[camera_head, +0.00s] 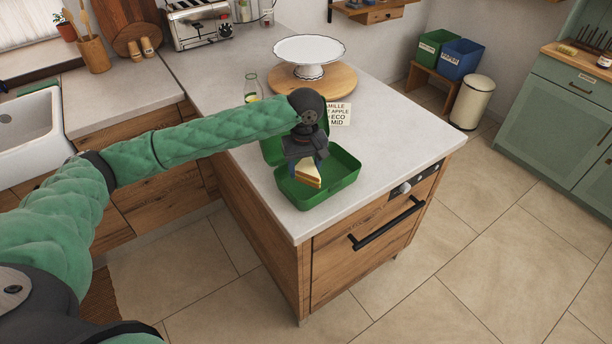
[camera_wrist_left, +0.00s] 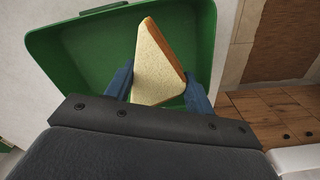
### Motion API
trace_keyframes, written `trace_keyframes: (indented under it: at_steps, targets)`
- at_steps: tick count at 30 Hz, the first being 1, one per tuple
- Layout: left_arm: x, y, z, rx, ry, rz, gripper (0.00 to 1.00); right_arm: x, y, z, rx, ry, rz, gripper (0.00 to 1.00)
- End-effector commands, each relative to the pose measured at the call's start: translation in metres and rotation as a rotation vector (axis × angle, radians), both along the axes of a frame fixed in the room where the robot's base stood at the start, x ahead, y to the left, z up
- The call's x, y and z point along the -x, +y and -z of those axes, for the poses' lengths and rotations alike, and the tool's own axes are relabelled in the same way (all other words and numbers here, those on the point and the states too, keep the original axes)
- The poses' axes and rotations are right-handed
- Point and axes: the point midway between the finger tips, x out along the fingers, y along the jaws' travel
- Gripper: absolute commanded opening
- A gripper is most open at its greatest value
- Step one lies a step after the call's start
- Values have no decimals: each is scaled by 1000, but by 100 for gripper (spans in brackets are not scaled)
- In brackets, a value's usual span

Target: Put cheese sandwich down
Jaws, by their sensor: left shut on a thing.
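The cheese sandwich (camera_head: 308,175) is a triangular half with pale bread and a brown crust. My left gripper (camera_head: 306,163) is shut on it and holds it over the open green lunch box (camera_head: 342,181) on the counter. In the left wrist view the sandwich (camera_wrist_left: 157,66) stands between the blue fingers of the gripper (camera_wrist_left: 158,84), with the green box (camera_wrist_left: 72,50) behind it. I cannot tell whether the sandwich touches the box floor. My right gripper is not in view.
A small text card (camera_head: 339,114) stands behind the box. A white cake stand (camera_head: 308,52) on a round wooden board (camera_head: 318,80) and a glass bottle (camera_head: 252,88) are farther back. The counter (camera_head: 405,135) right of the box is clear.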

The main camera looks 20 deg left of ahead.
Motion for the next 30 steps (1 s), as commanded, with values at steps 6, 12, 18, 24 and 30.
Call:
trace_keyframes:
  at_steps: [6,12,18,24,30]
  targets:
    - [0,0,16,0,1,0,48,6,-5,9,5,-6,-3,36]
    - [0,0,40,0,1,-1,48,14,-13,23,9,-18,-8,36]
    - [0,0,47,0,-1,0,48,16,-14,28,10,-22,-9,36]
    - [0,0,47,0,-1,0,48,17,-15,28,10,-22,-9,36]
    - [0,0,49,0,-1,0,69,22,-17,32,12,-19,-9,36]
